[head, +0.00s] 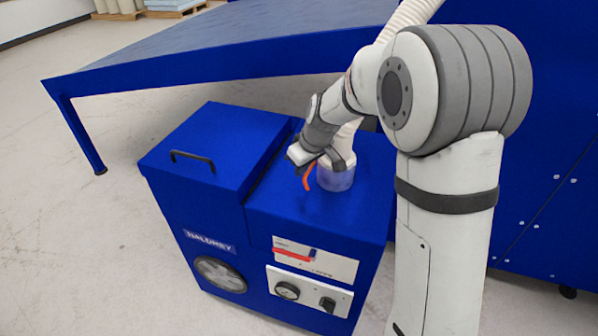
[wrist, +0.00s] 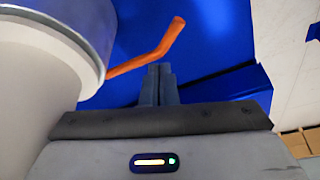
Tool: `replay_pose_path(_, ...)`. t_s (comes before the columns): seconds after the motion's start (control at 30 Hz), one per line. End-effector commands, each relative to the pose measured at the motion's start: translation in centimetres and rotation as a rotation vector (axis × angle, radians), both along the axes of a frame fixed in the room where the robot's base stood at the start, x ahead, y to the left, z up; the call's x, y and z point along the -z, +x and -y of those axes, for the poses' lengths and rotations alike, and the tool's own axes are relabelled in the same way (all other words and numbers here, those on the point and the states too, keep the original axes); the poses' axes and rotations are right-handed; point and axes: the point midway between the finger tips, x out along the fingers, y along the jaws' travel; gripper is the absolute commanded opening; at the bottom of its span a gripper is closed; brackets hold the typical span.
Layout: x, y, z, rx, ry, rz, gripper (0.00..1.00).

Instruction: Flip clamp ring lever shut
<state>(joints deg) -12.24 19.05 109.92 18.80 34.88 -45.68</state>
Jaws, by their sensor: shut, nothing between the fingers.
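The orange clamp ring lever (head: 307,178) sticks out from the left side of the clear hose collar (head: 336,178) on top of the blue cabinet. In the wrist view the lever (wrist: 150,50) angles up and away from the pale round collar (wrist: 80,25), its bent outer end standing clear of the collar. My gripper (head: 296,156) is beside the collar, close to the lever. In the wrist view my gripper's fingers (wrist: 160,70) are together and empty, just below the lever's bend. I cannot tell whether they touch it.
The blue cabinet (head: 310,212) has a lid with a black handle (head: 193,158) on its left half. A front panel carries a gauge and a knob (head: 327,303). A large blue table (head: 230,62) stands behind. A white hose (head: 408,15) runs above.

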Motion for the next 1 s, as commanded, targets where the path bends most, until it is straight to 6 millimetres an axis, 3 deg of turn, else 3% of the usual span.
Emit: replay_pose_path(1.0, -0.5, 1.5, -1.6, -0.021, -0.001, 0.005, 0.0)
